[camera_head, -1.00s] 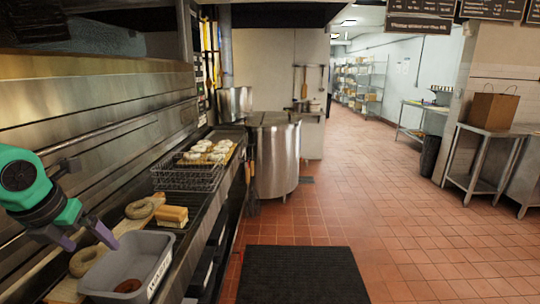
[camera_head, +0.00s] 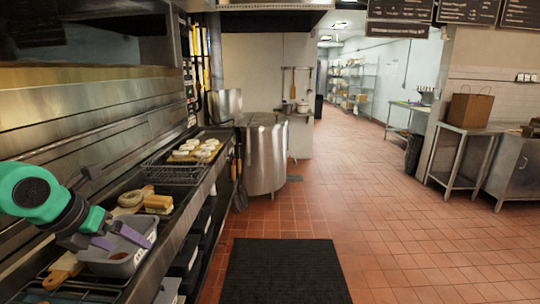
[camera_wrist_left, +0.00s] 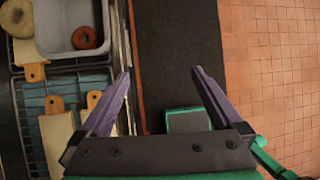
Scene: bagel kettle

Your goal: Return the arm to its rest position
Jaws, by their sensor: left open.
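My left gripper (camera_head: 120,239) is open with two purple fingers. In the head view it appears in front of or over the grey bin (camera_head: 122,268) on the counter at the left. In the left wrist view the open fingers (camera_wrist_left: 161,74) have nothing between them, with the dark mat and floor below. That view shows the grey bin (camera_wrist_left: 62,43) at upper left, apart from the fingers, with a reddish-brown bagel (camera_wrist_left: 84,38) inside. My right gripper is in neither view.
Bread (camera_head: 158,204), a pale bagel (camera_head: 130,198) and a wooden-handled board (camera_head: 63,269) lie along the counter. A tray of bagels (camera_head: 195,149) and a large steel kettle (camera_head: 267,160) stand farther back. A black mat (camera_head: 285,272) and open tiled floor lie to the right.

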